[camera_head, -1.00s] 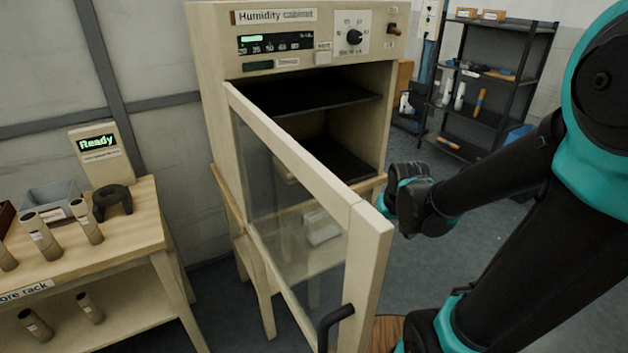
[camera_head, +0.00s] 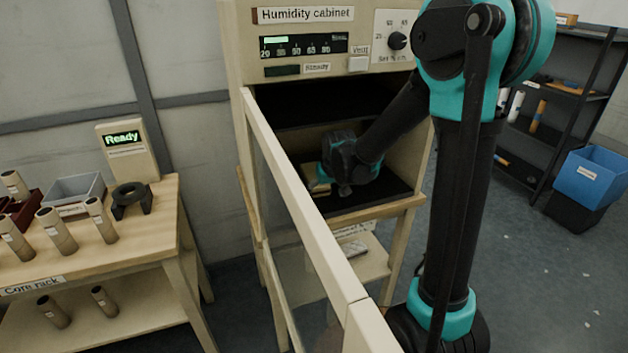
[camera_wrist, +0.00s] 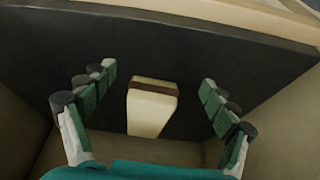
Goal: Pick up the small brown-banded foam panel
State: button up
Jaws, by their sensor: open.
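The small foam panel (camera_wrist: 151,112) is cream with a brown band near one end. It lies on the dark shelf (camera_wrist: 207,55) inside the humidity cabinet, between my gripper's spread fingers in the wrist view. My gripper (camera_wrist: 156,92) is open, with a finger group on each side of the panel and a clear gap to both. In the head view my gripper (camera_head: 322,178) is inside the cabinet's lower compartment, and a pale piece of the panel (camera_head: 316,180) shows at its left. My wrist hides the rest of it there.
The humidity cabinet (camera_head: 304,39) stands with its glass door (camera_head: 290,190) swung open toward me, left of my arm. A side table (camera_head: 150,215) at left holds several tubes and a grey tray (camera_head: 75,190). A blue bin (camera_head: 590,178) is at right.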

aim_at(321, 196)
jog(key=w, duration=0.1)
jog(key=w+a, duration=0.1)
jog(key=w, duration=0.2)
jog(key=shift+w+a, duration=0.25)
jog(key=shift+w, duration=0.05)
jog(key=shift+w+f, duration=0.1)
jog(key=shift+f, duration=0.45)
jog(key=shift+c, duration=0.5)
jog(key=c, duration=0.8)
